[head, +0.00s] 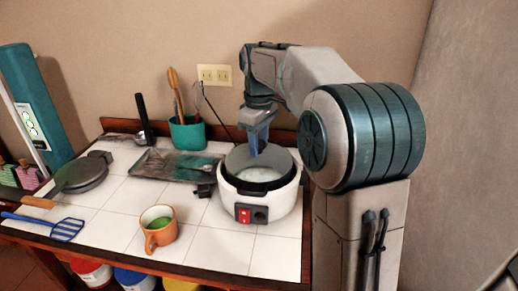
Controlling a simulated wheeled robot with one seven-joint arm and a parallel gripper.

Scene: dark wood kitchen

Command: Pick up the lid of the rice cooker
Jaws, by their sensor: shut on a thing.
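The rice cooker (285,207) is a white, rounded pot with a dark inner rim, a red switch and a dark knob on its front. It stands on the right part of the tiled counter. Its grey lid (238,158) is tilted up at the left back of the opening, and the pale inside of the pot shows. My gripper (254,150) is above the cooker, pointing down, with its blue fingers shut on the lid. The exact grip point is small and partly hidden. I cannot tell whether the lid still touches the rim.
Left of the cooker are a grey tray (150,166) and an orange cup (159,238). Behind stands a green utensil holder (187,138). A pan (80,176) and a blue spatula (66,231) lie at the left. The front counter between cup and cooker is clear.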

